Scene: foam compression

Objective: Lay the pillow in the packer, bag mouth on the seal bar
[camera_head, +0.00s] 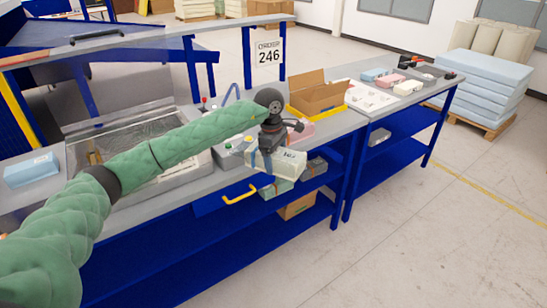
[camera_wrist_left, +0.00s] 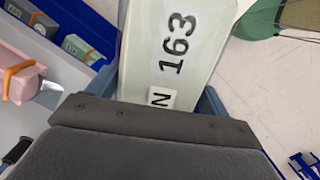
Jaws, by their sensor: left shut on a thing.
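My left gripper (camera_head: 272,160) is shut on a pale, whitish-green pillow (camera_head: 291,164), held in front of the bench's front edge, right of the packer. The packer (camera_head: 183,176) is a grey machine with a clear lid, set in the bench at the left. My forearm crosses in front of it and hides part of it; I cannot make out the seal bar clearly. My right gripper is in neither view.
A pink block (camera_head: 299,131) and an open cardboard box (camera_head: 318,97) in a yellow tray stand right of the packer. A light-blue block (camera_head: 31,169) lies at the bench's left end. A yellow drawer handle (camera_head: 240,194) sticks out below the bench edge.

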